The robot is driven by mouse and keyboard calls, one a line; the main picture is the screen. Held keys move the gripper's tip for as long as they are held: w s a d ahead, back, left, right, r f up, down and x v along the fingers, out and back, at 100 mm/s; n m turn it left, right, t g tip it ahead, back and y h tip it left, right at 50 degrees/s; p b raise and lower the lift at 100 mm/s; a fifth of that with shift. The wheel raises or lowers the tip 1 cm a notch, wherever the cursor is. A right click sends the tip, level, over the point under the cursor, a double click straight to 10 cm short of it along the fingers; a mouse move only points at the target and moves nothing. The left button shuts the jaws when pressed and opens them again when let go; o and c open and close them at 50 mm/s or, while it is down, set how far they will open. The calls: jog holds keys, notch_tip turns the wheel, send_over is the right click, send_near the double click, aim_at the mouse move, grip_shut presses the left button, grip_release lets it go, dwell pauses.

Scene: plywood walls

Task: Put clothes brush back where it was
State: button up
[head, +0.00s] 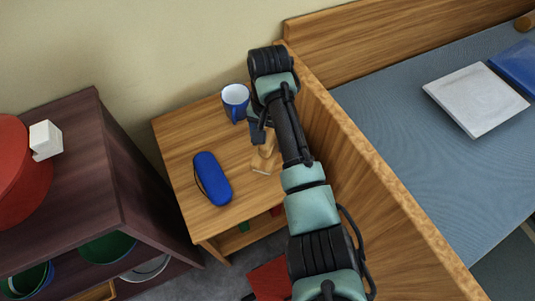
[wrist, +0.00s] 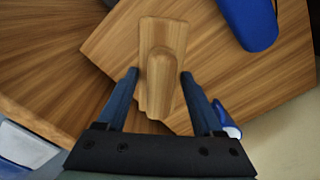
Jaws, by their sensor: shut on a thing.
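The clothes brush (head: 263,162) is a light wooden piece with a raised rounded handle, over the small wooden table (head: 182,140). In the wrist view the brush (wrist: 162,35) lies between the two blue fingers of my gripper (wrist: 160,76). My gripper is shut on it. In the head view my gripper (head: 260,135) points down at the table, partly hidden by my arm. I cannot tell whether the brush touches the tabletop.
A blue case (head: 213,179) lies left of the brush, and a blue mug (head: 236,98) stands behind. The wooden bed side (head: 350,140) rises close on the right. A dark shelf (head: 80,165) stands left. The tabletop between case and mug is clear.

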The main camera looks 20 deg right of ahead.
jog(key=shift+f+b, duration=0.6)
jog(key=shift+f, duration=2.2)
jog(key=shift+f, duration=0.15)
jog(key=o, duration=1.3)
notch_tip(320, 180, up, 12)
jog(key=p, duration=0.3)
jog(key=shift+r, duration=0.2)
